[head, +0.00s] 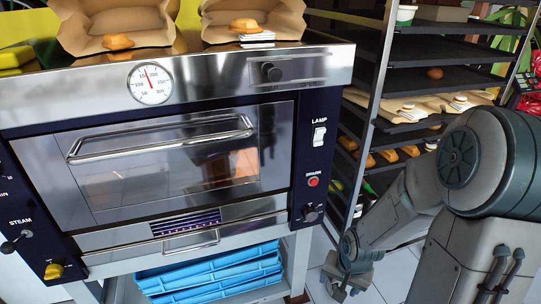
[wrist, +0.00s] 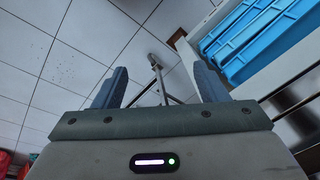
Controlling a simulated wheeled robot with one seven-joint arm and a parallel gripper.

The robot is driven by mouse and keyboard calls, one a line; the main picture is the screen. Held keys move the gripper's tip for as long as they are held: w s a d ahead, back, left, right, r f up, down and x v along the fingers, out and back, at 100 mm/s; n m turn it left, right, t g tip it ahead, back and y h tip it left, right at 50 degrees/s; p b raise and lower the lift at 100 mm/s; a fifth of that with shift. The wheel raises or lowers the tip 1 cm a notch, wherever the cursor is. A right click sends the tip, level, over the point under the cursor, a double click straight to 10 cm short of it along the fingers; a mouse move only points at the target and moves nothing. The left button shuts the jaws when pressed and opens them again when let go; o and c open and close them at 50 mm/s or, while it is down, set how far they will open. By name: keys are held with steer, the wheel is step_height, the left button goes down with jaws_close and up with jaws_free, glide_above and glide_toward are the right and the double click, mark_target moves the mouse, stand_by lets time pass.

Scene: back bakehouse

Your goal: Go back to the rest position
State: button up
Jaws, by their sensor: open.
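My gripper (wrist: 160,88) is open in the wrist view, its two fingers wide apart with nothing between them. It points down over the pale tiled floor.
A tall rack (head: 378,70) with dark trays of bread stands behind my arm. Blue crates (head: 215,275) are stacked under the oven and also show in the wrist view (wrist: 250,40). Paper bags (head: 255,18) with buns sit on the oven top.

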steer(key=s+a+r+n+p, duration=0.1)
steer(key=s+r+n+p, duration=0.1)
steer(key=r, duration=1.1)
steer(key=s+a+r+n+t+p, duration=0.1)
steer(key=s+r+p, duration=0.3)
steer(key=r, duration=1)
steer(key=s+n, duration=0.1)
steer(key=s, duration=0.2)
steer(key=shift+s+a+r+n+h+p, duration=0.15)
steer(key=shift+s+a+n+h+p, duration=0.15)
steer(key=shift+a+n+p, duration=0.1)
